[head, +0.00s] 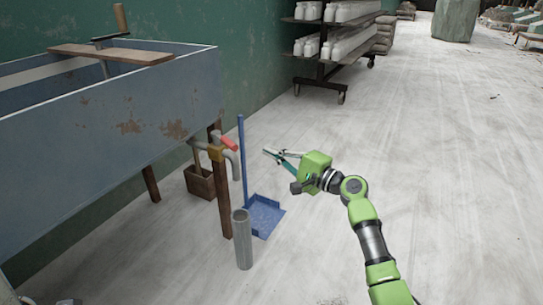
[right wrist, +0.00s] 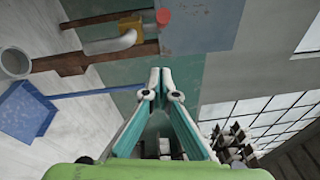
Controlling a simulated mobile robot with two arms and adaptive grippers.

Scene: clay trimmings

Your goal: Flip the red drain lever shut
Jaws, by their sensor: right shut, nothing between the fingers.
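The red drain lever (head: 228,143) sits on a brass valve (head: 216,153) below the front end of the blue trough. It slants down to the right over the grey outlet pipe. In the right wrist view the red lever (right wrist: 163,17) shows end-on near the top, with the brass valve (right wrist: 128,25) to its left. My right gripper (head: 268,152) is to the right of the lever in the head view, apart from it. Its fingertips (right wrist: 160,72) are together with nothing between them, pointing toward the trough side. My left gripper is not in view.
The blue trough (head: 120,120) stands on wooden legs at the left. A blue dustpan (head: 265,212) with an upright handle and a grey tube (head: 242,240) stand below the valve. A wheeled rack (head: 335,70) is at the back. The floor at right is clear.

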